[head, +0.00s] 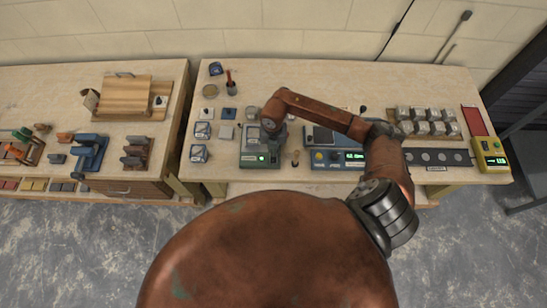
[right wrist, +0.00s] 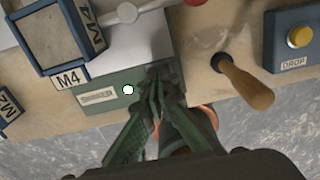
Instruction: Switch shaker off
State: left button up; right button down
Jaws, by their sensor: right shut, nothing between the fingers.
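The shaker is a green box (head: 252,159) near the front edge of the bench, left of centre in the head view. In the right wrist view its green front panel (right wrist: 112,107) bears a small label plate and a round, bright white button or lamp (right wrist: 128,90). My right gripper (head: 273,138) is above the shaker's right part. In the right wrist view the closed fingertips (right wrist: 156,80) are just right of the white spot, with nothing between them. I cannot tell whether they touch the panel. My left gripper is in neither view.
A wooden handle (right wrist: 245,82) stands right of the shaker, beside a blue device (right wrist: 292,45) marked DROP with a yellow button.

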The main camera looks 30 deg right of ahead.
jog(key=shift+f+b, duration=0.3)
jog(key=shift+f, duration=0.2)
jog(key=shift+r, duration=0.2)
jog(key=shift+r+p, duration=2.4)
jog(key=shift+r, duration=1)
jog(key=shift+s+f, duration=0.1)
